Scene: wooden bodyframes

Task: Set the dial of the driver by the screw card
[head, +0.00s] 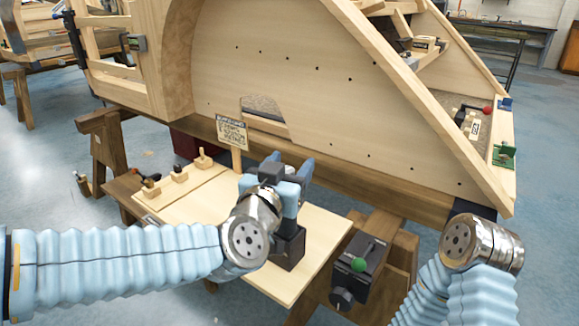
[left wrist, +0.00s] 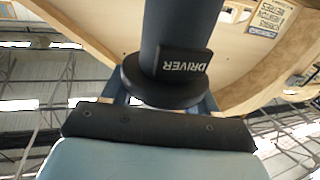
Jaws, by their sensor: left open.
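The driver (left wrist: 180,35) is a dark cylinder with a wide round collar (left wrist: 165,88) and a block lettered DRIVER. In the head view its dark top (head: 271,170) shows between the blue fingers of my left gripper (head: 282,182), which is open around it. A black block (head: 291,246) stands on the board below. The wrist view shows the fingers on both sides of the collar; contact cannot be told. Dial markings are not readable. The screw card (head: 232,132) stands on a stick behind the gripper, its writing too small to read. My right gripper is out of view.
The light wooden board (head: 308,262) holds several small pegged blocks (head: 180,174) at its left. A black device with a green knob (head: 358,265) is beside its right edge. The large wooden frame (head: 300,80) rises close behind.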

